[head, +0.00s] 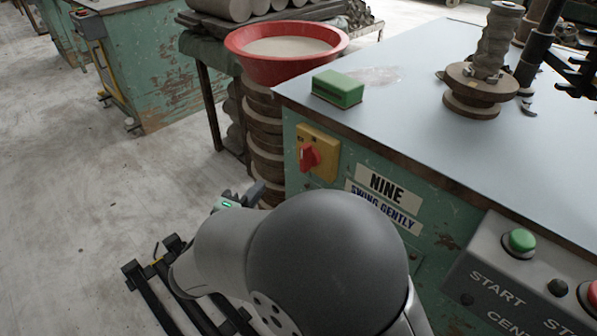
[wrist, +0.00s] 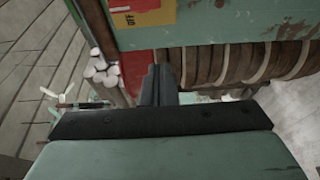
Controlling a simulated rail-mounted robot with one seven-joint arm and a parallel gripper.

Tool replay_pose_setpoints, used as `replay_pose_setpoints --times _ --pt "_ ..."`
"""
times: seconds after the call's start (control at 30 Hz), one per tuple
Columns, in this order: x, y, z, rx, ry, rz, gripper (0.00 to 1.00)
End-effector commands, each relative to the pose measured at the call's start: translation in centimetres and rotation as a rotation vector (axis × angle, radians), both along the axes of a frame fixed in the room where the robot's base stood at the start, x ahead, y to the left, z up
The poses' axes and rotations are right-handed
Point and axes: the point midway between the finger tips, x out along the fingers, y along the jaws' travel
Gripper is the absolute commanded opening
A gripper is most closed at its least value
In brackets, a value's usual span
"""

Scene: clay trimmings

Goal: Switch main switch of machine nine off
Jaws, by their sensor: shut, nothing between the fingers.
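The main switch of machine nine is a red rotary knob (head: 309,158) on a yellow plate (head: 328,152), on the green machine's front near its left corner. The knob looks slanted; its exact setting is hard to read. In the wrist view, part of the yellow plate (wrist: 164,17) with an "OFF" label shows at the top edge, and the knob is mostly cut off. My gripper (wrist: 157,78) is shut and empty, below the plate in that view and apart from the knob. In the head view my gripper (head: 255,190) is left of and below the switch, partly hidden by my arm.
A "NINE" sign (head: 389,190) and a grey start panel (head: 500,285) with green and red buttons are to the right. A green block (head: 338,88) lies on the worktop (head: 420,75). A red basin (head: 262,70) stands on stacked discs behind the corner.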

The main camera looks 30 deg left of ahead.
Motion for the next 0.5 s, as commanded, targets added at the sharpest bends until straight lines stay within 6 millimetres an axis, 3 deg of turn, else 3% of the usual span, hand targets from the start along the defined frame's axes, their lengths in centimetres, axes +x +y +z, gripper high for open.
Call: replay_pose_setpoints --times 0.27,0.5 --pt "1.7 0.2 -0.1 0.000 -0.001 -0.005 0.00" --pt "6.6 0.8 -0.3 0.001 -0.001 -0.006 0.00"
